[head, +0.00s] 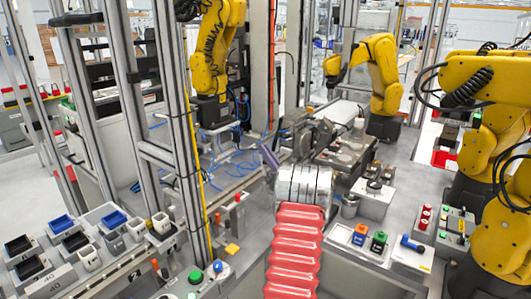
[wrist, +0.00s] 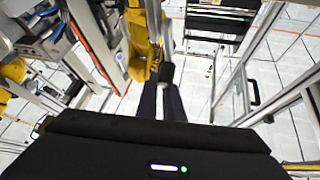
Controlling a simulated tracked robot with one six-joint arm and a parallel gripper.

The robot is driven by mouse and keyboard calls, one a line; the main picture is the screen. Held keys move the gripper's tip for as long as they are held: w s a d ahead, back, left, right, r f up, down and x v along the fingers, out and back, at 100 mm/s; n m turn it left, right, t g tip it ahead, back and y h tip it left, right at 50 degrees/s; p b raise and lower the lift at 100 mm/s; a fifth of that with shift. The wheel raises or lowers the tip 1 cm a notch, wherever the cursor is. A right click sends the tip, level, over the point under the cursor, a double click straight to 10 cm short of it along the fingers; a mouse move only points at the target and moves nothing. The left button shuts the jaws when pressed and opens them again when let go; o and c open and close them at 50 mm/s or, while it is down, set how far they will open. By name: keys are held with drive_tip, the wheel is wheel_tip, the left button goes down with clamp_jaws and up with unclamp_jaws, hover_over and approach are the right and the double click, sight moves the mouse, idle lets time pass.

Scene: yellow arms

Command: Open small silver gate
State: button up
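In the wrist view my gripper (wrist: 161,90) shows as two dark fingers reaching out from a black body, with a narrow gap between them. I see nothing held between them. A silver metal frame with a black handle (wrist: 253,93) stands to the right of the fingers, apart from them. It looks like a gate, but I cannot tell for certain which part swings. In the head view, tall silver posts (head: 130,100) with a crossbar stand at the left. I cannot make out a handle there, and my fingers are not clear in that view.
Yellow robot arms stand at the back (head: 212,50), the back right (head: 375,72) and the right (head: 485,150). Small bins (head: 62,224) and a button panel (head: 195,277) sit at the lower left. Blocks and buttons (head: 378,241) sit on the right worktop. White tiled floor shows in the wrist view.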

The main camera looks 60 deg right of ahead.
drive_tip(key=o, duration=0.6)
drive_tip(key=shift+w, duration=0.1)
drive_tip(key=shift+f, duration=0.1)
drive_tip(key=shift+a, duration=0.1)
drive_tip(key=v, duration=1.3)
drive_tip(key=shift+s+a+f, duration=0.1)
drive_tip(key=shift+s+f, duration=0.1)
drive_tip(key=shift+s, duration=0.1)
